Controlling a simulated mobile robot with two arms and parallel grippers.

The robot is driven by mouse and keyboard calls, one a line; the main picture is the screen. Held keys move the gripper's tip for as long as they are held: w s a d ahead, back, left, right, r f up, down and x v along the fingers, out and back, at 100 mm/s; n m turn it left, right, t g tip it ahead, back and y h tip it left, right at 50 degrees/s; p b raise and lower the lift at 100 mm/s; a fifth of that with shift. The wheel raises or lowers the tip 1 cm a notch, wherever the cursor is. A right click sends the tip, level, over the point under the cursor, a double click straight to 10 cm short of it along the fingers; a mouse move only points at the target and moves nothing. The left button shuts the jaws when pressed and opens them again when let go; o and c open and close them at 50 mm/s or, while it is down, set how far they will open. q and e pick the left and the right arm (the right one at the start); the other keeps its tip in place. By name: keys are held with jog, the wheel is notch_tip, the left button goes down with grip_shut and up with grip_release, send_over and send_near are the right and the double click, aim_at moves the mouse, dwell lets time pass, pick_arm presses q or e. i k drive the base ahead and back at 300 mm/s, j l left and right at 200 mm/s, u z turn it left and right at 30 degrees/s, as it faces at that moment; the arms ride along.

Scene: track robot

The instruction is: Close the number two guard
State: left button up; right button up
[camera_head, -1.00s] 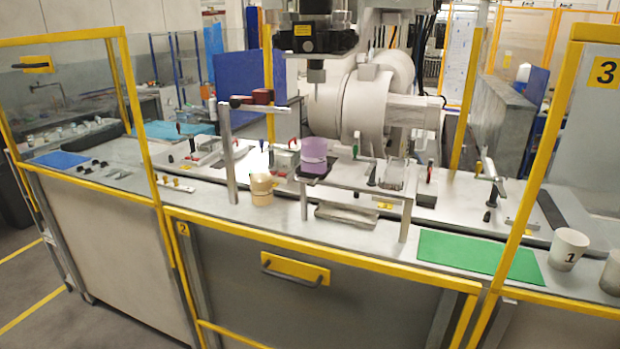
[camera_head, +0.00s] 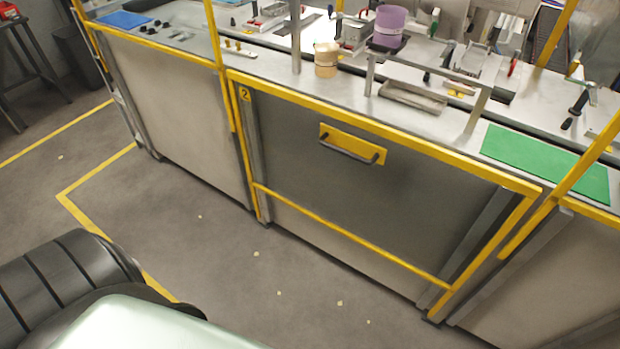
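The number two guard (camera_head: 300,180) is a dark grey see-through panel in a yellow frame, in the middle of the head view. A small yellow "2" label (camera_head: 244,94) marks its upper left corner. The panel sits low, in front of the bench, with its top edge near the bench top's height. The space above it, over the bench, is unscreened. Its dark bar handle (camera_head: 349,153) is on a yellow plate near the top middle. Neither my left nor my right gripper is in view, and nothing touches the handle.
The bench top (camera_head: 270,72) holds a tan cup (camera_head: 326,62), a purple cup (camera_head: 390,26), a metal stand (camera_head: 430,68) and a green mat (camera_head: 545,160). Yellow posts flank the guard.

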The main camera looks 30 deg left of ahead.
aim_at(367, 150)
jog(key=u, duration=0.7)
